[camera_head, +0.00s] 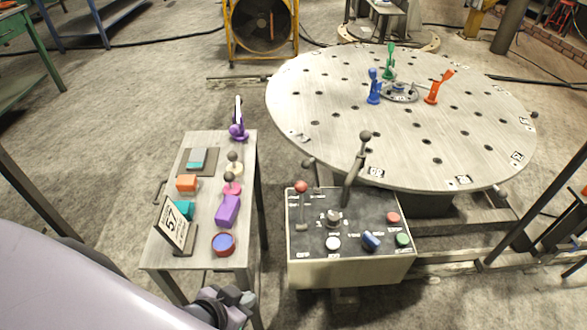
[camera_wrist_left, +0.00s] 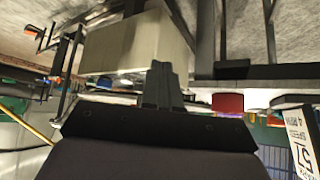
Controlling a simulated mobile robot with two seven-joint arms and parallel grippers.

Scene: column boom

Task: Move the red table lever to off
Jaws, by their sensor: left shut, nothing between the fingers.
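The red table lever (camera_head: 301,187) has a red ball knob on a thin stem. It stands at the left side of the dark-topped control box (camera_head: 372,208), in front of the round table, in the head view. I cannot read its on or off marks. My left gripper (camera_head: 230,296) is at the bottom of the head view, near the front edge of the small side table, apart from the lever. In the left wrist view its fingers (camera_wrist_left: 163,68) are shut and empty, with the control box (camera_wrist_left: 138,45) beyond them. My right gripper is not in view.
The box also bears a tall black-knobbed lever (camera_head: 357,165) and several buttons and knobs. The side table (camera_head: 205,217) holds small blocks, knobs and a numbered sign (camera_head: 172,224). The round table (camera_head: 330,90) stands behind the box. A narrow gap separates side table and box.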

